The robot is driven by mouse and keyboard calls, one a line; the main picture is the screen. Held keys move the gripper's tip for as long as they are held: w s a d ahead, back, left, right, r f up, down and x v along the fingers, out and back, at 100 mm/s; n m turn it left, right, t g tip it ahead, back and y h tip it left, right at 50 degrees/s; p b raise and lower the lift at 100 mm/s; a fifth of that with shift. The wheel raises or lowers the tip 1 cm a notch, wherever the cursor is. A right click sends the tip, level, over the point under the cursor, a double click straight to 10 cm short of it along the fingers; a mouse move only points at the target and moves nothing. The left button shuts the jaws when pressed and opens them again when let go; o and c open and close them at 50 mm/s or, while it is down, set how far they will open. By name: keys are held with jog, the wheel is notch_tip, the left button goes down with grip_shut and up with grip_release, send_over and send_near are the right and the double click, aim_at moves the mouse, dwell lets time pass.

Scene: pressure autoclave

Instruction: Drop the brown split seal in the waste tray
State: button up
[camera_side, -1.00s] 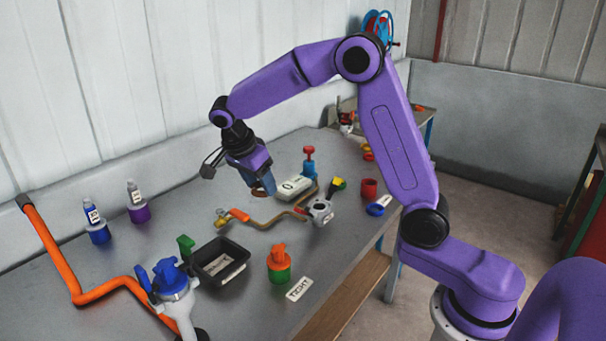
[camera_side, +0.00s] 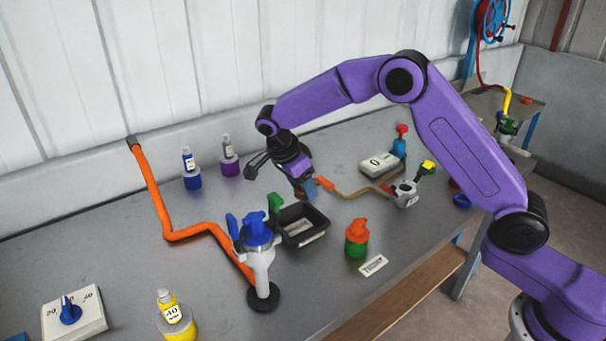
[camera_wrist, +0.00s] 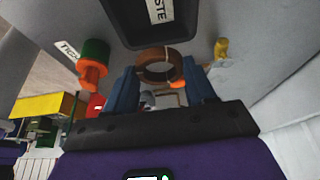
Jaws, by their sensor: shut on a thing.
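The brown split seal (camera_wrist: 143,65) is a brown ring seen between the two blue fingers of my gripper (camera_wrist: 162,78) in the wrist view. My gripper (camera_side: 307,191) is shut on it and holds it above the bench, just behind the waste tray in the side view. In that view the seal is small and mostly hidden by the fingers.
A green block (camera_side: 275,202) stands at the tray's back left corner. A blue-topped valve (camera_side: 262,265) stands close at its left and an orange-and-green valve (camera_side: 356,240) at its right. A brown pipe with an orange handle (camera_side: 325,183) runs behind, right of my gripper.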

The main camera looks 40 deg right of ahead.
jog(key=shift+f, duration=0.85)
jog(key=o, duration=1.1)
jog(key=v, duration=1.7)
jog(key=shift+r, duration=0.25)
